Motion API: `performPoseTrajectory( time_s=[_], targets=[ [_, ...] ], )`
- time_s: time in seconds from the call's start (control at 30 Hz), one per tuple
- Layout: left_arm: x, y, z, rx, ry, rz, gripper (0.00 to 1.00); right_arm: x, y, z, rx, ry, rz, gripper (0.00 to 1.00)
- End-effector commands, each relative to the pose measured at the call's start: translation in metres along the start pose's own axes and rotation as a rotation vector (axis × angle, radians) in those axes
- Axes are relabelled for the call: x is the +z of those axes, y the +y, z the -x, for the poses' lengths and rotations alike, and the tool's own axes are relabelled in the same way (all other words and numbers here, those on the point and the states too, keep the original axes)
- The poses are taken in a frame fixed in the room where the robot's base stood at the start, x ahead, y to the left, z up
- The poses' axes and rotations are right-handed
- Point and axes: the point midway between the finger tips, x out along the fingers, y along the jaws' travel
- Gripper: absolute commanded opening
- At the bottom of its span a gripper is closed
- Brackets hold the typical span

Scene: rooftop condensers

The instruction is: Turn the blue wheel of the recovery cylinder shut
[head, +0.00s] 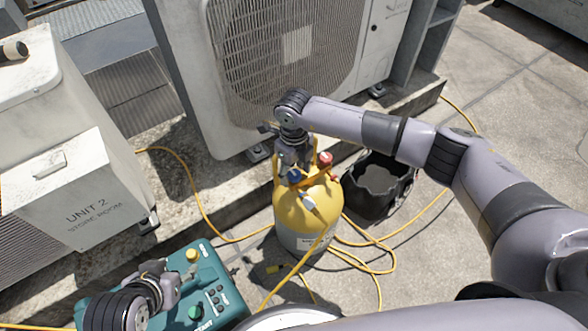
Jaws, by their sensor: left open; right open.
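The recovery cylinder (299,213) stands upright on the roof, with a yellow top and a grey lower body. Its blue wheel (296,177) shows at the top, on the side towards me, and a red wheel (325,159) sits behind it to the right. My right gripper (293,165) points down over the cylinder top, open, right at the blue wheel. I cannot tell whether its fingers touch the wheel. My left gripper (168,281) is open and low at the lower left, over the teal machine (210,262), away from the cylinder.
A black bucket (372,200) stands close behind the cylinder to the right. Yellow hoses (203,207) loop over the ground around it. A large condenser (225,110) stands behind, and a box marked UNIT 2 (75,190) is at left.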

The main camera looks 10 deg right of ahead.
Motion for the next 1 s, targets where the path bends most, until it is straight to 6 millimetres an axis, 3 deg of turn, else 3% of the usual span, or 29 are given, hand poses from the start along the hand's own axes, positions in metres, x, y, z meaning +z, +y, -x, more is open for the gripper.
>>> performPoseTrajectory(
  time_s=[0.23,0.5,0.7,1.0],
  targets=[
    [0.001,0.0,0.0,0.001,-0.002,0.0,0.46,0.001,0.0,0.018,0.0,-0.003,0.001,0.51],
    [0.0,0.0,0.0,0.001,-0.001,0.0,0.46,0.001,-0.001,0.076,-0.002,-0.004,0.001,0.51],
    [0.0,0.0,0.0,0.001,-0.001,0.0,0.46,0.001,0.0,0.108,-0.001,-0.002,0.001,0.51],
    [0.0,0.0,0.0,0.0,0.0,0.0,0.46,0.0,0.0,0.12,0.0,0.0,0.0,0.51]
  ],
)
